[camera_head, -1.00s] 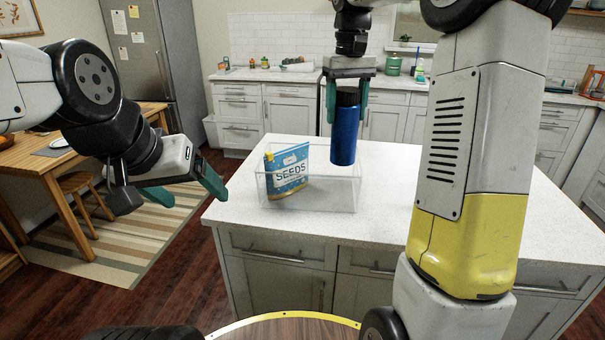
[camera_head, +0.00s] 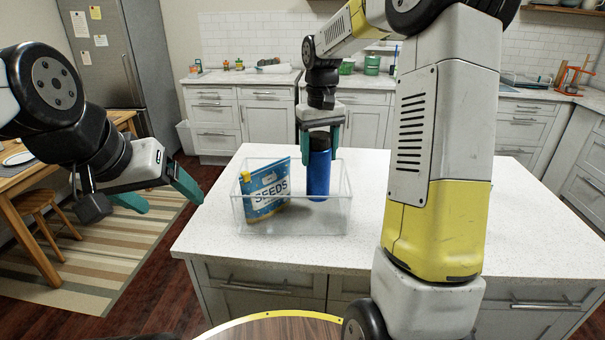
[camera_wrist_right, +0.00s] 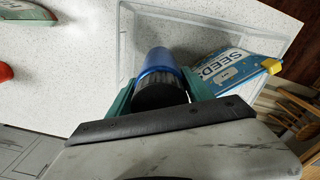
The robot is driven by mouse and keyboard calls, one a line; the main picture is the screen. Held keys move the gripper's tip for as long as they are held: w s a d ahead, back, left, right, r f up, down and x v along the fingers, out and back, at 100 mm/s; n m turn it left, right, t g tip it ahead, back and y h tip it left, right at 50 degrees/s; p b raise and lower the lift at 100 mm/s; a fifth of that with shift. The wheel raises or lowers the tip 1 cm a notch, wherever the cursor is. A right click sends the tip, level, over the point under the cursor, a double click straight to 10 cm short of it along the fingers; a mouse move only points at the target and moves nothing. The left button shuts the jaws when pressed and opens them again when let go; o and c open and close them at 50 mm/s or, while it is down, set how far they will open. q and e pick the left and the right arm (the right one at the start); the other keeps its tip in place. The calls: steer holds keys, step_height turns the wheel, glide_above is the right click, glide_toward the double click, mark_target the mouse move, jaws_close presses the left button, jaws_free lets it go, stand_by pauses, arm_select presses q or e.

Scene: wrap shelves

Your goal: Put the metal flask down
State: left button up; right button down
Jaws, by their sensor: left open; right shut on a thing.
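The metal flask (camera_head: 318,174) is blue with a black cap and stands upright inside a clear box on the white counter. My right gripper (camera_head: 320,147) comes from above and is shut on the flask around its cap end. In the right wrist view the flask (camera_wrist_right: 160,62) lies between the green fingers of my right gripper (camera_wrist_right: 158,92). The flask's lower end appears at or close to the box floor; I cannot tell if it touches. My left gripper (camera_head: 160,196) is open and empty, left of the counter.
The clear box (camera_head: 292,226) also holds a blue seeds packet (camera_head: 266,192), left of the flask. It also shows in the right wrist view (camera_wrist_right: 232,70). A wooden table (camera_head: 30,180) and stool (camera_head: 40,205) stand at left.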

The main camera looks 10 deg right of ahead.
mark_target(319, 171)
steer(key=shift+f, duration=2.6)
steer(key=shift+c, duration=2.1)
jaws_free()
steer(key=shift+f, duration=0.15)
